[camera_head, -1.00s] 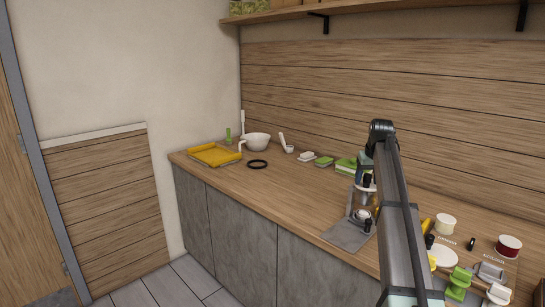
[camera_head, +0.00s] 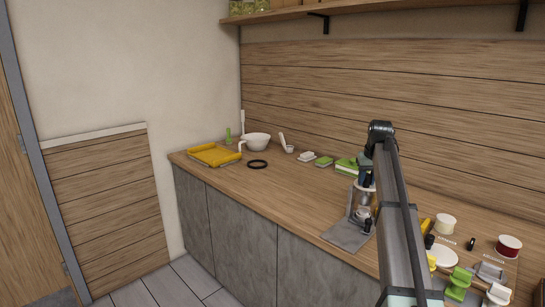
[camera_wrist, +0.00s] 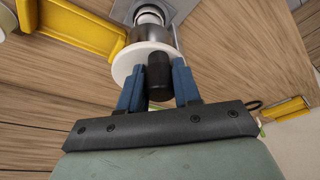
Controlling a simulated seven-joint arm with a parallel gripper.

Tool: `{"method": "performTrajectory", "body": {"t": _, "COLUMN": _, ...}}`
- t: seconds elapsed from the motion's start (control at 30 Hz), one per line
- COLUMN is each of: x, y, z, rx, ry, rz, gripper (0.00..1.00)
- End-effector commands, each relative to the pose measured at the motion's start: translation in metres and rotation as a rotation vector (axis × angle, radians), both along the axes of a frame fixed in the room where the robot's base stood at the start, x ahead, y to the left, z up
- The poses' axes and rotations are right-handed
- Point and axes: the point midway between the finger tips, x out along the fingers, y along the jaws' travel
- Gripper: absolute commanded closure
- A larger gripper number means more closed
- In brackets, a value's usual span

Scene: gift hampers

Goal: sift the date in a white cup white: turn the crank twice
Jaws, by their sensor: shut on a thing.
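My gripper (camera_wrist: 157,82) is shut on the black crank knob (camera_wrist: 159,72), with one blue finger on each side of it. The knob stands over the white disc (camera_wrist: 124,65) of the sifter, whose metal drum (camera_wrist: 151,33) shows beyond the disc. A white cup (camera_wrist: 149,14) sits below the drum on the grey base plate (camera_wrist: 181,5). In the head view the base plate (camera_head: 346,236) lies at the counter's front edge, with the cup (camera_head: 362,213) on it. My arm hides part of the sifter there. The cup's contents cannot be made out.
A yellow tray (camera_head: 214,156), a white bowl (camera_head: 257,142) and a black ring (camera_head: 257,164) are at the far left. Green and white items stand along the back. A white tub (camera_head: 445,224) and a red-and-white tub (camera_head: 509,246) are at right. The counter's left middle is clear.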

Motion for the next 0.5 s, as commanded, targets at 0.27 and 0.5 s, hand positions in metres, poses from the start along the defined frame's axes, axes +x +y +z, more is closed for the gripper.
{"method": "performTrajectory", "body": {"t": 0.27, "x": 0.0053, "y": 0.0081, "z": 0.0001, "rx": 0.002, "ry": 0.0, "rz": 0.002, "gripper": 0.81}}
{"method": "performTrajectory", "body": {"t": 0.5, "x": 0.0104, "y": 0.012, "z": 0.0002, "rx": 0.003, "ry": 0.0, "rz": 0.003, "gripper": 0.81}}
